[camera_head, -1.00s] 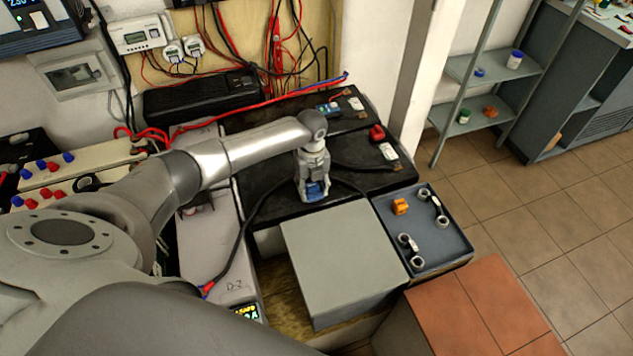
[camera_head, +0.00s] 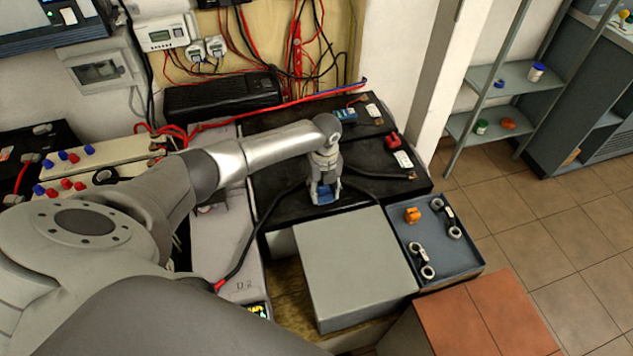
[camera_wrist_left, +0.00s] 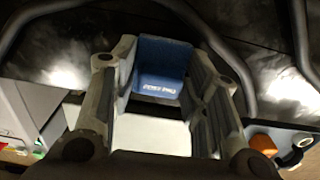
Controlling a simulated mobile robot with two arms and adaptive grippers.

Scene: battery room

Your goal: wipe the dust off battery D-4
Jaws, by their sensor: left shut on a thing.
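My left gripper (camera_head: 325,195) points down over the nearer black battery (camera_head: 275,177) and is shut on a blue pad (camera_wrist_left: 160,65). In the left wrist view the pad sits between the fingers, with white lettering too small to read surely. The pad is at or just above the battery top; I cannot tell whether it touches. No D-4 label is readable on this battery. Two pale patches show on dark surfaces in the wrist view; they may be dust or glare. My right gripper is not in view.
A grey box (camera_head: 350,265) stands just in front of the battery. A dark tray (camera_head: 440,260) beside it holds an orange item (camera_head: 412,215) and metal-ended links. A black cable (camera_head: 262,228) runs left of the gripper. A grey unit marked D-2 (camera_head: 215,250) stands left.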

